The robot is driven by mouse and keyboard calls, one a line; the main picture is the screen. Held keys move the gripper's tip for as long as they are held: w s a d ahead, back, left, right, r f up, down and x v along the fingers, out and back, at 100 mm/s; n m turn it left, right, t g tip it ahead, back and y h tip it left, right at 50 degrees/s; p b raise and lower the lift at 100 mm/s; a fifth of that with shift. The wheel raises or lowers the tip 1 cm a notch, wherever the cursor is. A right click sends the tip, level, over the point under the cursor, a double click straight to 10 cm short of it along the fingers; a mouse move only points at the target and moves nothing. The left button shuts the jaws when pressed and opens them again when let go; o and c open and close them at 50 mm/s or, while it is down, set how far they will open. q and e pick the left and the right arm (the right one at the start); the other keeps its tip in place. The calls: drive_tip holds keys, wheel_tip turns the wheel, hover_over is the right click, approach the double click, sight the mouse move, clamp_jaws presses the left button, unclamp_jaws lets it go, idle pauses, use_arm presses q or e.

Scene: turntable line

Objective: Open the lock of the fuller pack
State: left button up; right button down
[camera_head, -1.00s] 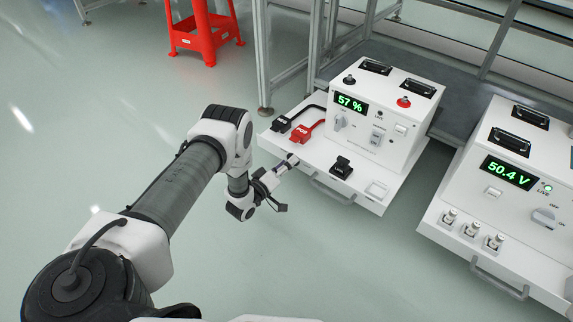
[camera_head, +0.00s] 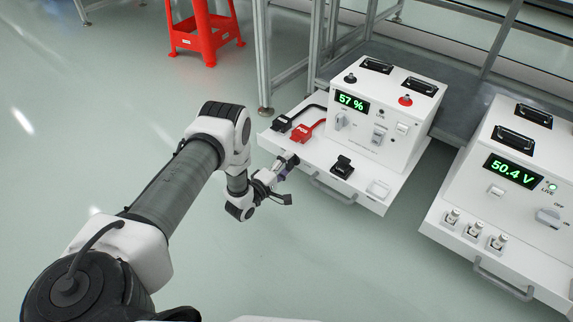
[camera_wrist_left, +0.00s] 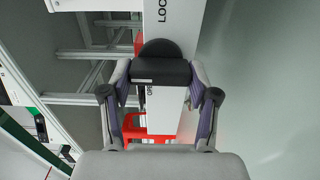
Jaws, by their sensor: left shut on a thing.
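The left pack (camera_head: 372,141) is a white box reading 57 %. The right pack (camera_head: 535,208) is a white box reading 50.4 V. My left gripper (camera_head: 288,163) is at the left end of the left pack's front tray edge. In the left wrist view my left gripper (camera_wrist_left: 160,82) is shut on a black lock handle (camera_wrist_left: 160,69) on a white panel, with one finger on each side. The handle's base is partly hidden. My right gripper is out of view.
Black and red plugs (camera_head: 308,130) lie on the left pack's tray (camera_head: 318,165), with a black part (camera_head: 342,167) near its front. A metal frame (camera_head: 264,60) and a red stool (camera_head: 203,35) stand behind.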

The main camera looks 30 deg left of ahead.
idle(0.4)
use_arm(q)
drive_tip(key=o, duration=1.2)
drive_tip(key=shift+c, duration=0.2)
drive_tip(key=shift+s, duration=0.15)
drive_tip(key=s+a, duration=0.1)
drive_tip(key=s, duration=1)
drive_tip(key=shift+s, duration=0.4)
